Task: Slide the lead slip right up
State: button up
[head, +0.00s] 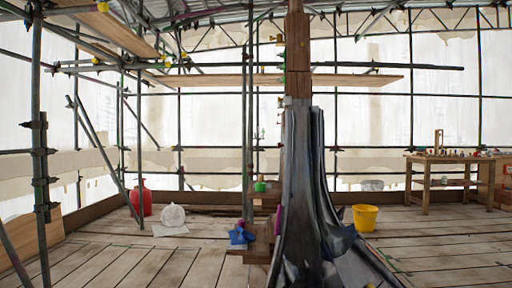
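An upright wooden post (297,50) stands near the middle of the head view. Dark grey lead (302,180) wraps its lower part, flaring outward toward the bottom of the picture. The lead's upper edge lies around mid-height in the picture, with bare wood above it. I cannot tell whether the lead slip is this whole sheath or one piece of it. Small brass-coloured fittings (280,39) stick out on the post's left side. My gripper is not in view.
Scaffold poles (38,120) and a horizontal plank (350,80) surround the post. A yellow bucket (365,218), a red container (140,201), a white sack (173,215) and a blue cloth-like item (241,235) are around it. A workbench (440,160) stands right. Board floor (450,245) is open at right.

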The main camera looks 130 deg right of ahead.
aim_at(279, 145)
jog(key=i, duration=1.75)
jog(key=z, duration=3.5)
jog(key=i, duration=3.2)
jog(key=z, duration=2.5)
jog(key=i, duration=1)
